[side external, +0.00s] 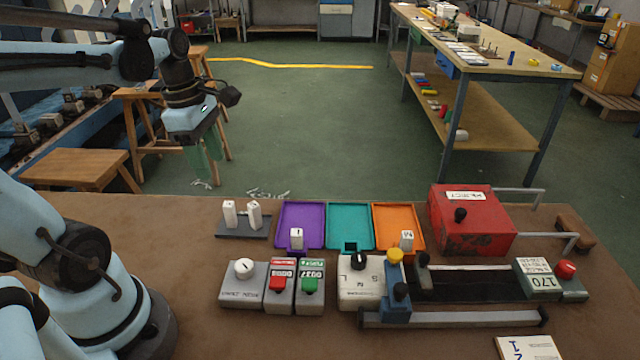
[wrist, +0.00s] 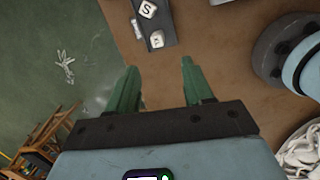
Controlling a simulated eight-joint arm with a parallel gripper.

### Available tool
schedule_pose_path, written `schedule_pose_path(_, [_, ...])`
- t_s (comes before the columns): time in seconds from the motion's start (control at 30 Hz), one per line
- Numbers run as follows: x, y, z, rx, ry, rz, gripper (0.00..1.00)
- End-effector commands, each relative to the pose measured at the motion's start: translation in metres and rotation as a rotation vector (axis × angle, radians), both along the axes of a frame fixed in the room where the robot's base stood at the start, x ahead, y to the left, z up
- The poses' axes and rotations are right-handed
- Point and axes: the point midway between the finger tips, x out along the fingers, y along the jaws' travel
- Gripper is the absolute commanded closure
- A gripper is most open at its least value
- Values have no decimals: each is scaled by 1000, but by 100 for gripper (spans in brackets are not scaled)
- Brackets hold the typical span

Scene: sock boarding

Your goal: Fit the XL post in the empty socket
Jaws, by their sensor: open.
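The XL post (wrist: 157,39) is a small white block standing in a dark grey rack (wrist: 169,20). A white post marked S (wrist: 148,9) stands beside it. In the side view the rack (side external: 232,231) holds two white posts, and the left one (side external: 229,213) appears to be the XL post; its mark is too small to read there. The empty socket (side external: 350,246) is a dark square hole at the front of the teal tray (side external: 349,222). My gripper (side external: 208,160) is open and empty, high and left of the rack; its green fingers also show in the wrist view (wrist: 159,75).
The purple tray (side external: 301,220) and orange tray (side external: 397,218) flank the teal one, each with a white post at its front. Control boxes with knobs and buttons (side external: 280,285) stand in front. A red box (side external: 470,222) stands right. Bare tabletop lies left of the rack.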

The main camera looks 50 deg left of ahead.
Motion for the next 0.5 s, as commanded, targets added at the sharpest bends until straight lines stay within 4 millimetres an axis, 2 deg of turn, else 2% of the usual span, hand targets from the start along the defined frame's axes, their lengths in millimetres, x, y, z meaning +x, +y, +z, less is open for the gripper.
schedule_pose_path(0.1, [-3,5,1,-26,24,98,49])
schedule_pose_path(0.23, [-3,5,-6,-32,31,123,49])
schedule_pose_path(0.5, [1,2,-39,-30,29,118,49])
